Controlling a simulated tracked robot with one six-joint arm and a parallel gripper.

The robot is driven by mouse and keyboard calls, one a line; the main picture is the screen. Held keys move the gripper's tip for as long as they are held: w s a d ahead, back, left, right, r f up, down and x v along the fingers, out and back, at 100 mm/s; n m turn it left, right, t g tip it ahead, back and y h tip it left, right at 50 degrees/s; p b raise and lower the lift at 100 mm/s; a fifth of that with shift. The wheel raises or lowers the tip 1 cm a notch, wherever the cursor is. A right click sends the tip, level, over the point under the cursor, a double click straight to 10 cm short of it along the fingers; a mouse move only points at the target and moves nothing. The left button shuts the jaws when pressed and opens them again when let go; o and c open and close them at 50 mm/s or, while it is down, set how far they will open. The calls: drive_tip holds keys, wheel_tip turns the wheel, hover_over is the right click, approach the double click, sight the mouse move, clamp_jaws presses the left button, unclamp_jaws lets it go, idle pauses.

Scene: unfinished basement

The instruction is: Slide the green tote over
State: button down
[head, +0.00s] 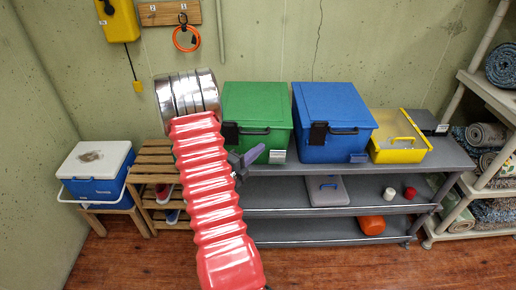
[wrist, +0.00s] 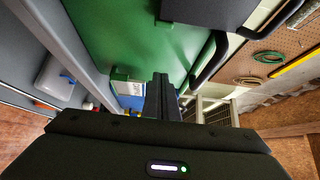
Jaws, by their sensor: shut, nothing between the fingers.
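The green tote (head: 258,98) stands on the top of the grey shelf unit, left of the blue tote (head: 332,105). It has a black latch, a black handle and a white label on its front. In the wrist view the green front (wrist: 130,35) fills the upper middle, with the handle (wrist: 211,60) to the right. My gripper (head: 254,155) is at the lower front of the green tote, near its label. In the wrist view my gripper (wrist: 160,78) has its fingers together and empty. I cannot tell whether the fingertips touch the tote.
A yellow box (head: 399,150) stands right of the blue tote. A slatted wooden rack (head: 152,165) and a blue-white cooler (head: 96,170) are at the left. The lower shelves hold a grey-lidded box (head: 327,191) and an orange item (head: 371,224). Floor in front is clear.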

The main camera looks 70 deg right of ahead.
drive_tip(key=s+v, duration=0.1)
drive_tip(key=v, duration=1)
drive_tip(key=shift+a, duration=0.3)
idle(0.3)
